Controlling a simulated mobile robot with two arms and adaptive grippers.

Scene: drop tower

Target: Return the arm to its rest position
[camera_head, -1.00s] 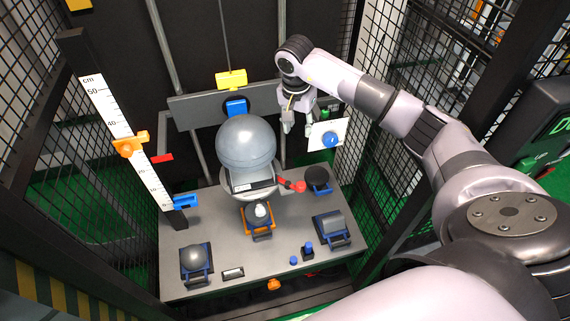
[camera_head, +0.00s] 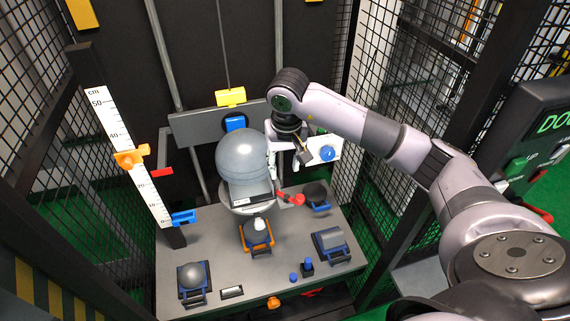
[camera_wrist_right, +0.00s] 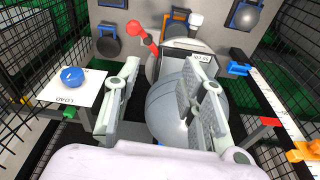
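My right arm (camera_head: 405,150) reaches in from the right over the bench. Its gripper (camera_head: 287,160) hangs just right of the large grey sphere (camera_head: 243,155). In the right wrist view the fingers of the gripper (camera_wrist_right: 160,95) stand apart, with nothing held between them. The sphere also shows there (camera_wrist_right: 182,112), behind the fingers; I cannot tell whether they touch it. My left gripper is not in view.
A white card with a blue knob (camera_head: 327,153) is close to the right of the gripper. The bench (camera_head: 215,250) carries several blue-framed pieces. A scale post (camera_head: 128,130) stands left, a display box (camera_head: 535,150) right. Mesh walls flank the bench.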

